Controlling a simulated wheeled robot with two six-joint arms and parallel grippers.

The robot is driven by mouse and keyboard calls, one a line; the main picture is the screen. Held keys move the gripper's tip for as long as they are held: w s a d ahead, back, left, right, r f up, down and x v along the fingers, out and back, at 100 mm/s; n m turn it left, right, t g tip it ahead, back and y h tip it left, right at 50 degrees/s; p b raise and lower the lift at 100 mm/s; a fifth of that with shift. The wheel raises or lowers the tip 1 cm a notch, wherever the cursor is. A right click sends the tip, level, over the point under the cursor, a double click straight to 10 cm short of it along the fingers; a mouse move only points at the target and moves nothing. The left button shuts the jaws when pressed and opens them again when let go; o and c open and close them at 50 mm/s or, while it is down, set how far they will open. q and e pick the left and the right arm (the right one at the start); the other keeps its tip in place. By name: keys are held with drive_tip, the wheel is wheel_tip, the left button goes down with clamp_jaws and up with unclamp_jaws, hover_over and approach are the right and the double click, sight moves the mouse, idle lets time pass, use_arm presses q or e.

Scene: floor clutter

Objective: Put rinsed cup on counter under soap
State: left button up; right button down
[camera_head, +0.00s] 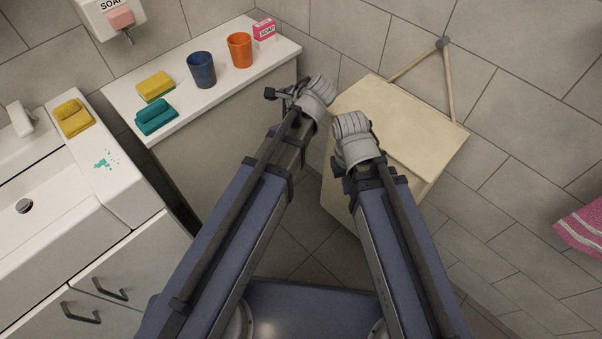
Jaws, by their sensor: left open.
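A dark blue cup (202,70) and an orange cup (240,50) stand upright on the white counter (187,108). I cannot tell which one is rinsed. A wall dispenser labelled SOAP (112,14) hangs above the counter's far left end. A pink and white soap box (265,31) stands to the right of the orange cup. My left gripper (276,93) is open and appears empty, at the counter's right side, apart from both cups. My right gripper (345,163) is mostly hidden by its own wrist, in front of the beige box; its jaws do not show.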

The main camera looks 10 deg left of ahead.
use_arm(q)
drive_tip(key=s+d+f+n+g+h, duration=0.2)
drive_tip(key=s+d+n, duration=0.3)
drive_tip(key=s, duration=0.4)
drive_tip(key=s+d+f+n+g+h, duration=0.2)
drive_tip(key=s+d+f+n+h, duration=0.1)
drive_tip(key=s, duration=0.6)
drive_tip(key=d+n+h, duration=0.1)
drive_tip(key=d+n, duration=0.1)
drive_tip(key=shift+f+n+g, duration=0.35)
drive_tip(key=shift+n+g, duration=0.05)
drive_tip(key=shift+d, duration=0.1)
